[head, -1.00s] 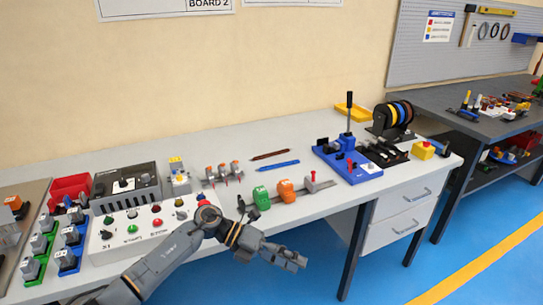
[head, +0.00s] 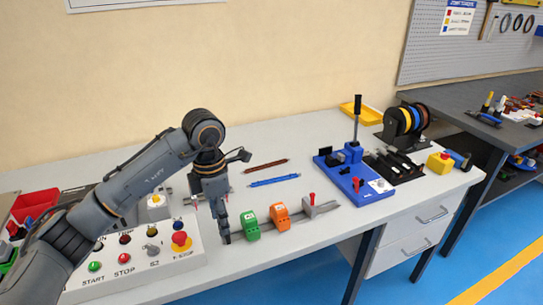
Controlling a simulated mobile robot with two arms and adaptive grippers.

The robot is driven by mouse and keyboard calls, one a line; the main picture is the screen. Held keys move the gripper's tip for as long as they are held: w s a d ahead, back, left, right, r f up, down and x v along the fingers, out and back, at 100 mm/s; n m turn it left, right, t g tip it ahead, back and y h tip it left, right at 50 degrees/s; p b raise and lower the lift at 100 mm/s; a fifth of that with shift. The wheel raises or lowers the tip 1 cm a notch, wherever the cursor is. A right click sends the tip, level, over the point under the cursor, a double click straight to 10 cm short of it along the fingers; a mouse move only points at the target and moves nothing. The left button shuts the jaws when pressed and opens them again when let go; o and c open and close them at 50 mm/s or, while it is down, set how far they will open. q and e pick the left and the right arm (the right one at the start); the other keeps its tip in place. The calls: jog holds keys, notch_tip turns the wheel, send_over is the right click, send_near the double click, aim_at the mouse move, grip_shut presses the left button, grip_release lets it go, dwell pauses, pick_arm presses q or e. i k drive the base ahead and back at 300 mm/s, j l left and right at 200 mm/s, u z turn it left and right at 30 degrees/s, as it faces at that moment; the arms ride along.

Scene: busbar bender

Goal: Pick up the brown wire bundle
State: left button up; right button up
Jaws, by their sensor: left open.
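The brown wire bundle (head: 266,166) lies flat on the grey workbench, just behind a blue wire bundle (head: 274,180). My left gripper (head: 226,238) points down over the bench, left of the green block and in front and to the left of the brown bundle. It is open with nothing seen in it, and it is apart from the bundle. My right gripper is not in view.
A green block (head: 250,226), an orange block (head: 280,218) and a grey clamp with a red knob (head: 312,201) stand on a rail. A blue bender with a lever (head: 352,172) is farther right. The control panel (head: 145,262) is at left.

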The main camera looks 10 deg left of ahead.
aim_at(274, 164)
jog(key=i, duration=1.4)
